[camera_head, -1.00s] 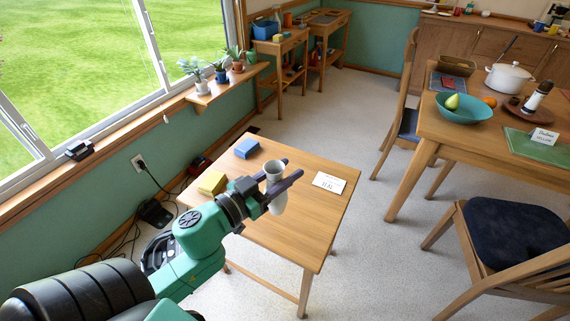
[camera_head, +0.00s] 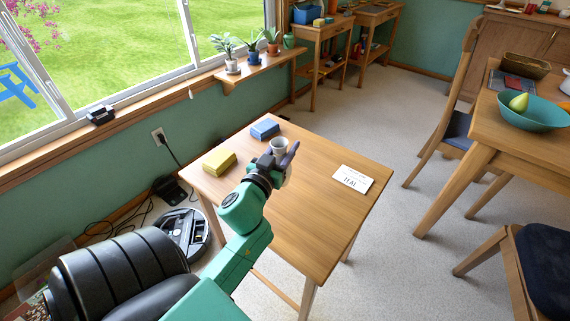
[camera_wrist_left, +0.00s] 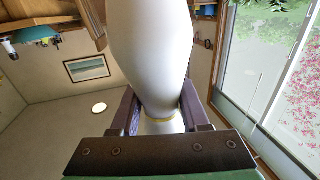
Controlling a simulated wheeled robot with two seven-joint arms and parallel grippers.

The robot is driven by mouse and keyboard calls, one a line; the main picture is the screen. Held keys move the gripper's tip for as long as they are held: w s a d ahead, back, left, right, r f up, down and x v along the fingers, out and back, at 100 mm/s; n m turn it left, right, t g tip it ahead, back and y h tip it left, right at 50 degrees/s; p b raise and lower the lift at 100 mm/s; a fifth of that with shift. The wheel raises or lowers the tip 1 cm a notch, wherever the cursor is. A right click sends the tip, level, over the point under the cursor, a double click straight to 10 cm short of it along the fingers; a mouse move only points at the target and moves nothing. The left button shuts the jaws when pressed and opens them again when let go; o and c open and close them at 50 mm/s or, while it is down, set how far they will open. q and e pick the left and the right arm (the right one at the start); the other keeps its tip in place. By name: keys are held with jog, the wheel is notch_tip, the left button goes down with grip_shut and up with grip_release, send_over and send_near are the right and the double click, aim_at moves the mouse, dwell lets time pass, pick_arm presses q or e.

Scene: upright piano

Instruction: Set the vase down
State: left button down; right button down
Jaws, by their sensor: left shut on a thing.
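The white vase (camera_head: 279,145) is in my left gripper (camera_head: 281,154), over the far part of the small wooden table (camera_head: 310,225). The gripper is shut on the vase's narrow neck. In the left wrist view the vase's wide pale body (camera_wrist_left: 152,45) fills the middle, with a dark finger on either side of the neck. In the head view the gripper hides the lower part of the vase, so I cannot tell whether its base touches the table. My right gripper is not in view.
A yellow block (camera_head: 219,162) and a blue block (camera_head: 265,129) lie on the table left of and behind the vase. A white printed card (camera_head: 353,178) lies at the right. The table's middle and front are clear. A window sill with potted plants (camera_head: 250,48) is behind.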

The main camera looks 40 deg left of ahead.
pick_arm(q)
notch_tip(320, 180, down, 4)
jog(key=shift+f+b, duration=0.2)
jog(key=shift+b, duration=0.7)
jog(key=shift+f, duration=0.15)
jog(key=c, duration=0.8)
grip_release()
jog(key=o, duration=0.4)
